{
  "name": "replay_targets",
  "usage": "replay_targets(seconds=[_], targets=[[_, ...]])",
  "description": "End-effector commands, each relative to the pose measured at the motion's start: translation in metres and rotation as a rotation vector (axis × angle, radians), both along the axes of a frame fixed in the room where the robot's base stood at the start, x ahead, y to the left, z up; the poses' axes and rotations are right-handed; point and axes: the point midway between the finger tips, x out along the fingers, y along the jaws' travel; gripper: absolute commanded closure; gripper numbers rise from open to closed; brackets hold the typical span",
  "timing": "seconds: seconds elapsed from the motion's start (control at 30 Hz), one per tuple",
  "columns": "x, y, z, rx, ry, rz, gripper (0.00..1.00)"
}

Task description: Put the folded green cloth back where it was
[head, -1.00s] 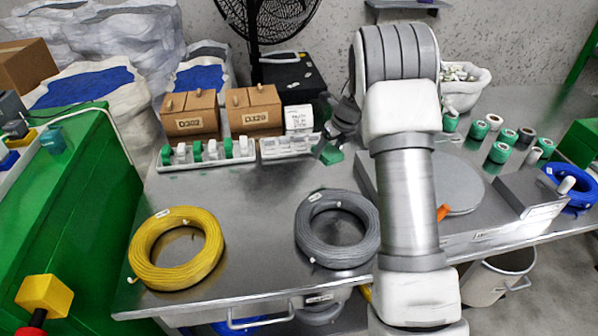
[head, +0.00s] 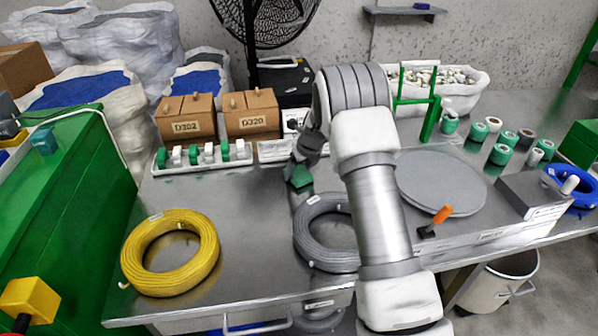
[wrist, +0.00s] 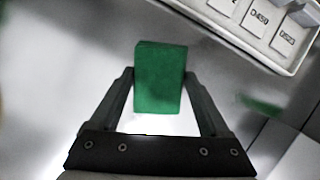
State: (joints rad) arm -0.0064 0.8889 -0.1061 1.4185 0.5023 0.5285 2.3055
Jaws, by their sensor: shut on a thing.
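The folded green cloth (head: 300,178) is a small dark green block at the end of my arm, just behind the grey cable coil in the head view. My gripper (head: 302,166) is shut on it. In the wrist view the cloth (wrist: 160,78) sits between the two dark fingers of my gripper (wrist: 160,92), with one finger against each side. The grey metal table (head: 245,200) lies beneath it. I cannot tell how far the cloth is above the tabletop.
A yellow coil (head: 170,252) lies at the front left and a grey coil (head: 318,232) lies under my arm. A tray of green and white pieces (head: 203,157) stands before two cardboard boxes (head: 252,113). Bare table lies between the coils and tray.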

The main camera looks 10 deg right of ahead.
Motion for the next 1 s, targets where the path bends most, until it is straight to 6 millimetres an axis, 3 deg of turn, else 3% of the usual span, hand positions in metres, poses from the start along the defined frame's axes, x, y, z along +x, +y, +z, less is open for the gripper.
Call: replay_targets(seconds=[0.2,0.23,0.3,0.67,1.0], targets=[[0.000,0.000,-0.004,0.000,0.001,-0.001,0.72],[0.000,0.000,-0.003,0.000,0.000,-0.001,0.15],[0.000,0.000,-0.003,0.000,0.000,-0.001,0.02],[-0.001,-0.001,0.005,0.000,0.000,0.000,0.00],[-0.025,-0.010,0.070,0.000,-0.002,0.000,0.00]])
